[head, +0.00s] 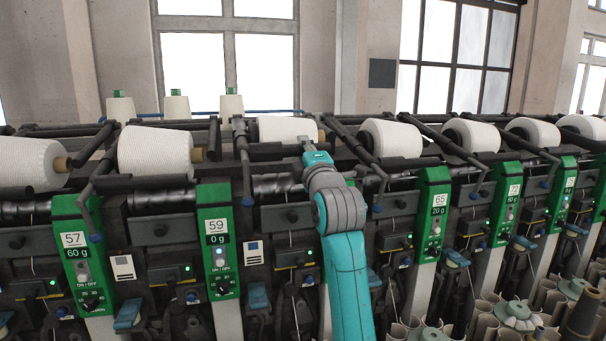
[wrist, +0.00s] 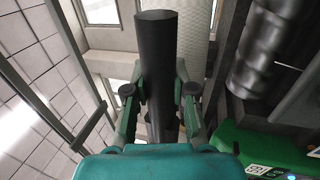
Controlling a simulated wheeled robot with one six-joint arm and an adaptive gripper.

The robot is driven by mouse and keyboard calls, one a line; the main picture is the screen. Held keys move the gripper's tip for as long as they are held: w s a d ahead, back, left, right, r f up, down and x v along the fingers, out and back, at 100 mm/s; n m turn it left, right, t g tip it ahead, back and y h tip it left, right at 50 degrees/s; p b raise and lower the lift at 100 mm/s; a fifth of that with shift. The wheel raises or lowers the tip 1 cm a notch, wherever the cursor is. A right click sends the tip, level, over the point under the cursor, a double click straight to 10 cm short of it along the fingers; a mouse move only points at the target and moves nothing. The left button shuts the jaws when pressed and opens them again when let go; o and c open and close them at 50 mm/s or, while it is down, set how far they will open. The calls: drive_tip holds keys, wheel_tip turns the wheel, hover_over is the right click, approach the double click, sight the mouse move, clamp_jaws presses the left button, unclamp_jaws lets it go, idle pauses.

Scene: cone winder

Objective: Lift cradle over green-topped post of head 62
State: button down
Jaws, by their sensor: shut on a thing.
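In the head view my teal and grey arm reaches up between the panels marked 59 and 65. My gripper (head: 309,146) is at its top, beside a dark cradle bar (head: 270,152) in front of a white yarn cone (head: 285,129). In the wrist view my gripper (wrist: 159,98) is shut on the dark round cradle bar, one finger on each side. The white cone (wrist: 190,28) stands behind the bar there. A green post top (wrist: 240,143) with a partly cut-off label is at the lower right. My arm hides the head 62 panel in the head view.
Green posts marked 59 (head: 218,240) and 65 (head: 432,215) stand on either side. Another cradle arm with a cone (head: 392,139) is to the right. A ribbed dark roller (wrist: 268,48) lies right of the bar in the wrist view. Large windows (head: 228,70) are behind.

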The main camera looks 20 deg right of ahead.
wheel_tip(320, 180, up, 3)
drive_tip(key=shift+s, duration=0.15)
drive_tip(key=c, duration=0.9)
unclamp_jaws()
drive_tip(key=shift+c, duration=0.2)
drive_tip(key=shift+f, duration=0.1)
drive_tip(key=v, duration=1.2)
